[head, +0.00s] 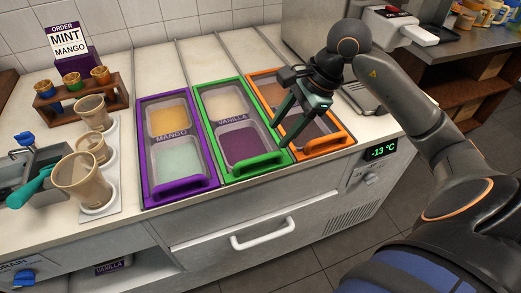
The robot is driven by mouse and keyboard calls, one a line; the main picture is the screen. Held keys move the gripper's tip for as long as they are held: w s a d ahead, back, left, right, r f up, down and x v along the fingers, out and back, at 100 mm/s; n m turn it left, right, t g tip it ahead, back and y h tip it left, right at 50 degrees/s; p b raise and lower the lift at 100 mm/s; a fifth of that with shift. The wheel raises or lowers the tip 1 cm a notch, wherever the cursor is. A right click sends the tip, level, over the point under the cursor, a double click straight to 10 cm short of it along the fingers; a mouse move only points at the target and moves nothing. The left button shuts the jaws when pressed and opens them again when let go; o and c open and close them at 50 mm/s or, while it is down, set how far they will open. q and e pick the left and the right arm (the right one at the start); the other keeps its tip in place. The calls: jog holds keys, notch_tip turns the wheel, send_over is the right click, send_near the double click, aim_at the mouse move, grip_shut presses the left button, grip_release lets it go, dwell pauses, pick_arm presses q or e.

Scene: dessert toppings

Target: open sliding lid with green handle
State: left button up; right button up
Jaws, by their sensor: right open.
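The sliding lid with the green frame (205,130) lies in the middle of three lids on the freezer top. Its green handle (255,166) is the thick bar along the front edge. Through its clear pane show a pale tub at the back and a dark purple tub in front, with a VANILLA label between. The lid lies over both tubs. My right gripper (284,132) is open and empty, with its fingers pointing down above the border of the green and orange lids, to the right of and behind the green handle. My left gripper is not in view.
A purple lid (180,194) lies to the left and an orange lid (322,146) to the right, partly behind my right gripper. Several cups, a cone rack (83,95) and an order sign (68,42) stand at left. Bare counter lies behind the lids.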

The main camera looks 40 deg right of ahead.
aim_at(260, 157)
jog(key=x, duration=0.9)
jog(key=shift+a, duration=0.1)
grip_shut()
dwell(1.1)
